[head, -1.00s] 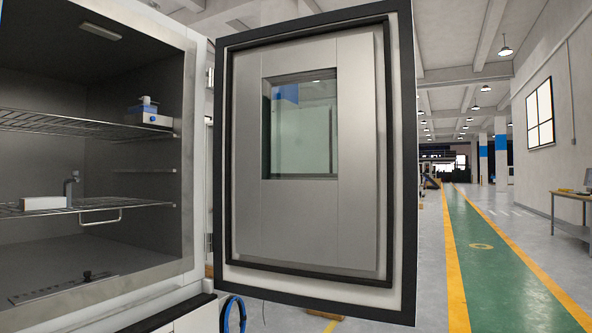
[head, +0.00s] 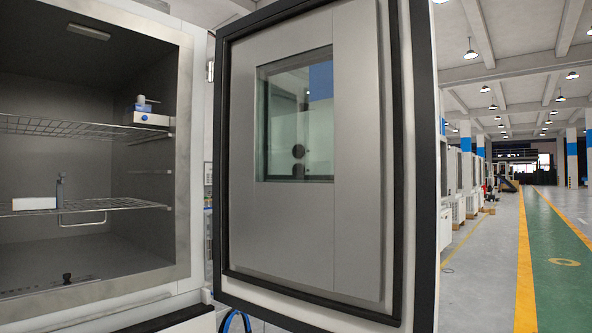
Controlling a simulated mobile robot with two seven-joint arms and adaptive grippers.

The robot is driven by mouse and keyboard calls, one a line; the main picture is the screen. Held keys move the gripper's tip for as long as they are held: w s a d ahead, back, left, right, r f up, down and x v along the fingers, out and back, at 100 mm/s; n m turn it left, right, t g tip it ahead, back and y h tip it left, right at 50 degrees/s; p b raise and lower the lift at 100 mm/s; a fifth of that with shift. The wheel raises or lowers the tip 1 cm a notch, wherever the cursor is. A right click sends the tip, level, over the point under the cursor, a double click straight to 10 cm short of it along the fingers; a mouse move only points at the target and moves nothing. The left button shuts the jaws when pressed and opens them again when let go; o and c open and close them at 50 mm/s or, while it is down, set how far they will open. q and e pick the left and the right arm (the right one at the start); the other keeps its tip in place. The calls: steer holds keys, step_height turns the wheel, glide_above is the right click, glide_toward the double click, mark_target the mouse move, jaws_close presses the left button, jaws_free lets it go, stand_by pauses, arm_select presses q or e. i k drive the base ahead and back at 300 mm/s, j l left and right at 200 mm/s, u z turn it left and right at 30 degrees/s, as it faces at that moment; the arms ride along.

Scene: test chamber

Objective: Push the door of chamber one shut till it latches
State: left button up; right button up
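The chamber (head: 201,110) stands at the left with its front open, showing a dark metal interior. Its door (head: 358,170) stands wide open at the right of the opening, hinged on the chamber's right side. The door's inner face is towards me, with a black seal around a steel panel and a window (head: 295,120). The latch is not clearly visible. I cannot read a number on the chamber. Neither of my grippers is in view.
Inside the chamber are two wire shelves (head: 95,208). A blue and white device (head: 149,113) is on the upper one; a white block (head: 34,203) and a small grey upright part (head: 60,190) are on the lower. A green walkway (head: 570,245) runs clear at the right.

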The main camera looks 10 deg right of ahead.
mark_target(356, 249)
steer(key=i+l+u, duration=0.15)
steer(key=l+u, duration=0.2)
steer(key=l, duration=0.65)
steer(key=l+u, duration=0.35)
steer(key=l, duration=0.6)
steer(key=k+l+u, duration=0.1)
steer(key=l+u, duration=0.3)
steer(key=l, duration=0.6)
